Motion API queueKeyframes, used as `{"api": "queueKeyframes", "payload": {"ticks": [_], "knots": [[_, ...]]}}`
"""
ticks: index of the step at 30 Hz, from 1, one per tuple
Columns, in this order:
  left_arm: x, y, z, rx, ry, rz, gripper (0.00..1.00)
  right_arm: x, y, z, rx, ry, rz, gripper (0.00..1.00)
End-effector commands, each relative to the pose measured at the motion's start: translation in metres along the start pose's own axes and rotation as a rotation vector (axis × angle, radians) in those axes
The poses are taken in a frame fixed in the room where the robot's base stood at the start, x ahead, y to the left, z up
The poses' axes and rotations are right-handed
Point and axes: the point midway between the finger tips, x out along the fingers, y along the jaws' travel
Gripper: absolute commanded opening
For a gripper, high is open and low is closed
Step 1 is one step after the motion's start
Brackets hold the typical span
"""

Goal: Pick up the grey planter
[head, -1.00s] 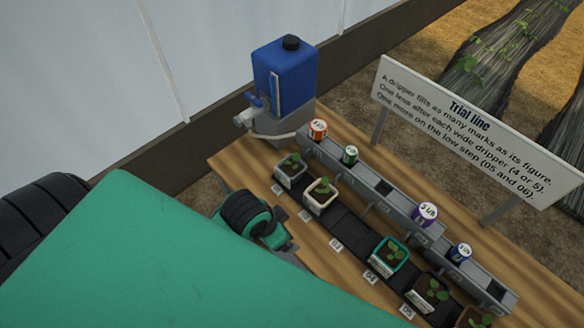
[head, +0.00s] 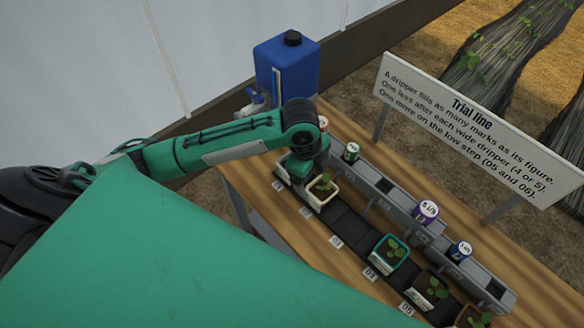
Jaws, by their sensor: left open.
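The grey planter (head: 283,172) stands in the first place at the upper left end of the black strip, by the 01 tag. Most of it is hidden behind my left gripper (head: 301,172), which points down right over it. The fingers are hard to make out, but the gripper is open; I cannot tell whether they touch the planter. My right gripper is not in view.
A cream planter (head: 322,190) stands close beside, with a teal planter (head: 389,252) and dark planters further down. Behind runs a grey rail (head: 385,186) with coloured drippers. A blue tank (head: 287,68) stands at the back; a sign (head: 470,125) stands behind the bench.

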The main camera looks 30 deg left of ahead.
Motion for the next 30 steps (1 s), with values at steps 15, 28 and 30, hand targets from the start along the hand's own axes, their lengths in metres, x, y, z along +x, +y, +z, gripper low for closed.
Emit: {"api": "queueKeyframes", "payload": {"ticks": [15,28,30], "knots": [[-0.053,-0.042,0.082,0.209,-0.137,0.138,0.89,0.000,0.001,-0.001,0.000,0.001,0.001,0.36],[0.013,-0.033,0.093,0.210,-0.137,0.144,0.89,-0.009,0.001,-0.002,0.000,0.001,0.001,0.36],[0.021,-0.032,0.095,0.210,-0.137,0.143,0.89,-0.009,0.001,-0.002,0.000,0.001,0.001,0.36]]}}
